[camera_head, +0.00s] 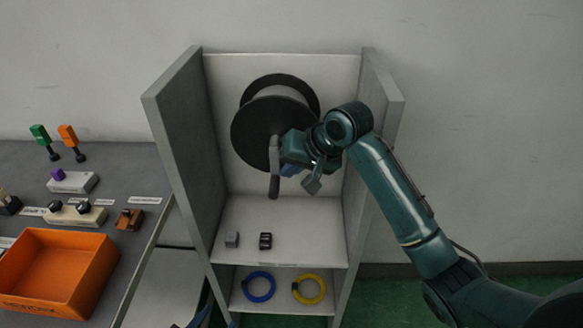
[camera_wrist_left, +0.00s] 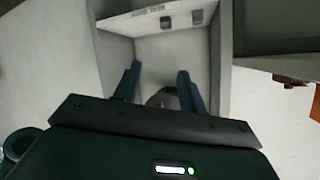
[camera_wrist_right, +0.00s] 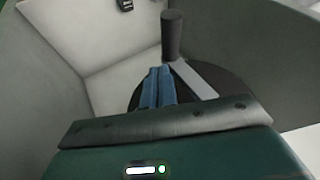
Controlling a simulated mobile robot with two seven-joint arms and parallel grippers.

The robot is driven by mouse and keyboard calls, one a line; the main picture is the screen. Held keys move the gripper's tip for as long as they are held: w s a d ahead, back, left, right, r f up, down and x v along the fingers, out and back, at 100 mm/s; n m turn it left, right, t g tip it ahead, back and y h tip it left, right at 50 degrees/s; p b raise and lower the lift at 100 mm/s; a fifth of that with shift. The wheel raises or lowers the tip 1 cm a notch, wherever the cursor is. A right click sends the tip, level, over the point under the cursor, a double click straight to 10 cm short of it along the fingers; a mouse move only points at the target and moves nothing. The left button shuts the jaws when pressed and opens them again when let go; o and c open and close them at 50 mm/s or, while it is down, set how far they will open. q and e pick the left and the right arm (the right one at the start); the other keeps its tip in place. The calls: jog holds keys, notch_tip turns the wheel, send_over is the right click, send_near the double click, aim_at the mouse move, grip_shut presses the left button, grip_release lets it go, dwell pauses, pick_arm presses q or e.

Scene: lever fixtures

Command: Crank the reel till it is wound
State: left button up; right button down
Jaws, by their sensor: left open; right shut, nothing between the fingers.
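The black reel (camera_head: 255,128) with a grey drum is mounted on the back panel of the cabinet. Its crank arm (camera_head: 276,150) points down, ending in a dark handle (camera_head: 274,187). My right gripper (camera_head: 286,166) is right of the crank arm. In the right wrist view its fingers (camera_wrist_right: 160,72) are shut and empty, beside the crank arm (camera_wrist_right: 196,80) and handle (camera_wrist_right: 172,36); I cannot tell whether they touch. My left gripper (camera_wrist_left: 157,72) is open and empty, facing the cabinet; a round dark shape between its fingers is partly hidden.
Cabinet side walls (camera_head: 180,140) stand left and right of the reel. Two small blocks (camera_head: 265,240) sit on the shelf below; blue (camera_head: 260,287) and yellow (camera_head: 309,290) rings lie lower. A table at left bears an orange bin (camera_head: 60,270) and several small fixtures.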

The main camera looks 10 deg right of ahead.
pick_arm(q)
jog(key=s+a+n+y, duration=0.2)
jog(key=a+n, duration=0.3)
jog(key=n, duration=0.2)
jog(key=shift+s+a+f, duration=0.2)
jog(key=shift+s+f, duration=0.1)
jog(key=shift+f, duration=0.05)
pick_arm(e)
jog(key=shift+f, duration=0.1)
pick_arm(q)
jog(key=shift+r+p, duration=0.1)
jog(key=shift+p, duration=0.3)
pick_arm(e)
jog(key=shift+a+f+t+y, duration=0.2)
jog(key=shift+t+y, duration=0.1)
jog(key=shift+y, duration=0.3)
